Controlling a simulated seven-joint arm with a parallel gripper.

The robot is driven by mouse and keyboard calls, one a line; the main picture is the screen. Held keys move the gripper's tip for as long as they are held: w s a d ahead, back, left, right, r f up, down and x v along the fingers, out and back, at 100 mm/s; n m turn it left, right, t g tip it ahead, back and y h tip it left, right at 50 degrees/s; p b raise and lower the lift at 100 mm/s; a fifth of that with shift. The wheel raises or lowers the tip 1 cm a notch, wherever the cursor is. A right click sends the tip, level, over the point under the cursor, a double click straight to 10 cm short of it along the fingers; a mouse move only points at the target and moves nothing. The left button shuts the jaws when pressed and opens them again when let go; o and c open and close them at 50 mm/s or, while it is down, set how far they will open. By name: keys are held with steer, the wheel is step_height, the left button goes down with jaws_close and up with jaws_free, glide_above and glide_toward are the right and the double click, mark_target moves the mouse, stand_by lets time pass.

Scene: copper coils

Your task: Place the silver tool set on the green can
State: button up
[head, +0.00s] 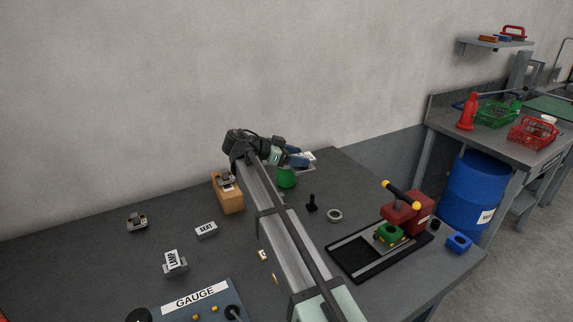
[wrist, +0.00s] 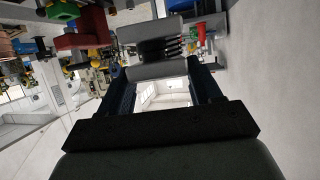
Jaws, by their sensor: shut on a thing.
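The green can (head: 287,178) stands on the dark bench near the back wall, with its upper part partly covered by my gripper. My gripper (head: 303,160) is just above and to the right of the can in the head view. It is shut on the silver tool set (wrist: 158,71), a grey block with a dark slot and several thin dark rods, which fills the space between the fingers in the wrist view. In the head view only a small pale part of the tool set (head: 309,154) shows beyond the fingers. I cannot tell whether it touches the can.
A wooden block (head: 230,202) with a grey piece on top stands left of my arm. A black upright peg (head: 312,204) and a grey ring (head: 335,215) stand to the right. A red machine (head: 405,218) on a black tray (head: 350,262) is farther right. Small labelled blocks lie left.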

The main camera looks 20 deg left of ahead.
steer(key=w+a+r+n+t+y, duration=0.15)
steer(key=w+a+r, duration=0.25)
steer(key=w+a, duration=0.7)
steer(key=shift+n+t, duration=0.25)
steer(key=shift+n, duration=0.1)
steer(key=shift+w+d+f, duration=0.3)
steer(key=shift+d+f, duration=0.05)
steer(key=shift+f, duration=1.3)
steer(key=shift+w+d+f, duration=0.3)
steer(key=shift+d+f, duration=0.05)
steer(key=shift+f, duration=1.35)
steer(key=shift+w+d+f, duration=0.3)
steer(key=shift+d+f, duration=0.05)
steer(key=shift+f, duration=1.3)
steer(key=shift+f, duration=0.1)
steer(key=o, duration=1.4)
steer(key=shift+f, duration=0.1)
steer(key=shift+v, duration=3.8)
